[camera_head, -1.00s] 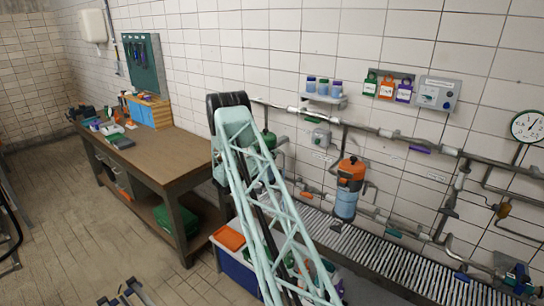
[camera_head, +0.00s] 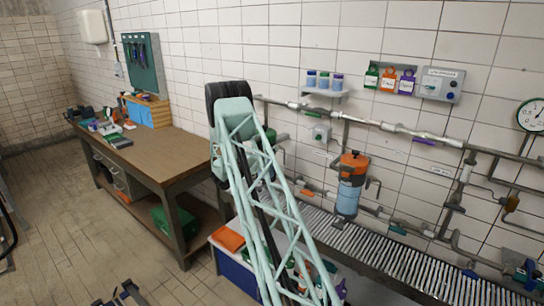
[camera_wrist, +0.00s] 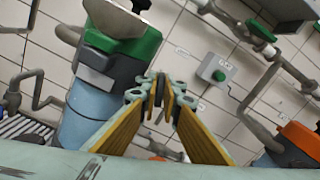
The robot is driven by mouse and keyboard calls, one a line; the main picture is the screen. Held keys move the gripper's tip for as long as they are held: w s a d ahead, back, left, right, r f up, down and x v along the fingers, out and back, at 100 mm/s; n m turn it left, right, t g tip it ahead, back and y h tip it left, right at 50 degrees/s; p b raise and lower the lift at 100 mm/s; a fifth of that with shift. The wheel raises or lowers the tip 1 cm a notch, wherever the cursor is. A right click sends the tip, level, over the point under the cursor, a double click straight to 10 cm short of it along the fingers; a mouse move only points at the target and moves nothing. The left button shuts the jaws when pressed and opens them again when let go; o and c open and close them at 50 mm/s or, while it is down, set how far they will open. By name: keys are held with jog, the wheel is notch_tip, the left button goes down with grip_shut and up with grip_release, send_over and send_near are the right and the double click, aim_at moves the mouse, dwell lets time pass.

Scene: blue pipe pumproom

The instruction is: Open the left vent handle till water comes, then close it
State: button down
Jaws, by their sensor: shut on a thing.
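In the wrist view a filter housing with a green and grey cap (camera_wrist: 120,45) and a blue bowl (camera_wrist: 88,115) fills the left side, close to my gripper (camera_wrist: 160,88). The fingers are nearly together. A thin grey piece shows between the tips, apparently the left vent handle (camera_wrist: 159,112), mostly hidden by them. No water is visible there. In the head view my arm hides most of this housing; a bit of green (camera_head: 270,137) shows beside it. A second filter with an orange cap (camera_head: 353,162) stands to the right, also in the wrist view (camera_wrist: 300,140).
Grey pipes (camera_head: 400,128) run along the tiled wall. A small grey box with a green button (camera_wrist: 217,76) is on the wall. A slatted grating (camera_head: 400,255) lies below. A workbench (camera_head: 160,150) and a blue crate with an orange item (camera_head: 230,238) stand left.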

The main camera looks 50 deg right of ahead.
jog(key=shift+f+m+b, duration=0.1)
jog(key=shift+m+b, duration=1.2)
jog(key=shift+b, duration=0.9)
jog(key=shift+m+b, duration=0.6)
jog(key=shift+b, duration=0.25)
jog(key=shift+m+b, duration=0.4)
jog(key=shift+b, duration=0.1)
jog(key=c, duration=3.1)
grip_release()
jog(key=shift+r, duration=0.2)
jog(key=a, duration=1.2)
jog(key=shift+w, duration=0.15)
